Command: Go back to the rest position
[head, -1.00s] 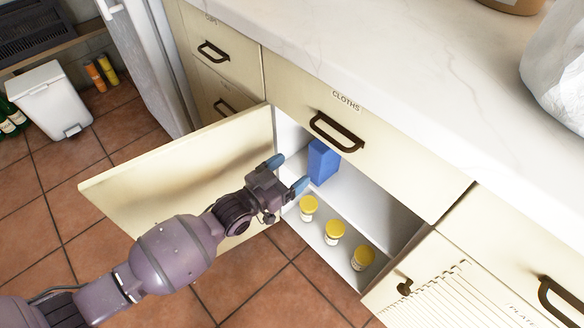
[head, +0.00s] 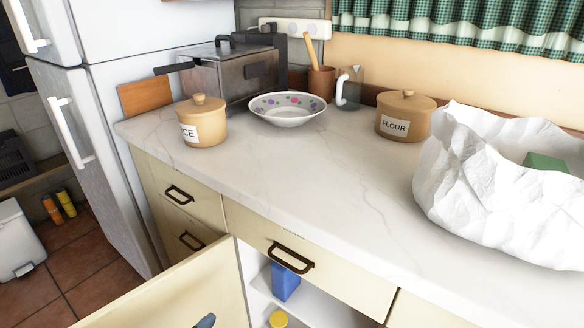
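My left gripper (head: 205,321) shows only as a blue-grey fingertip at the bottom edge of the head view, in front of the open cabinet door (head: 180,295). The rest of that gripper and its arm are below the picture, so its opening cannot be told. My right gripper is not in view. A blue box (head: 285,283) stands on the shelf inside the open cabinet, under the drawer (head: 310,268). A yellow-lidded jar (head: 278,319) shows lower in the cabinet, cut by the bottom edge.
The marble counter (head: 300,190) holds a rice canister (head: 202,125), a flowered bowl (head: 288,110), a flour canister (head: 404,118), a metal fryer (head: 225,75) and a large white bag (head: 470,190). The counter's middle is clear. A fridge (head: 95,150) stands at left.

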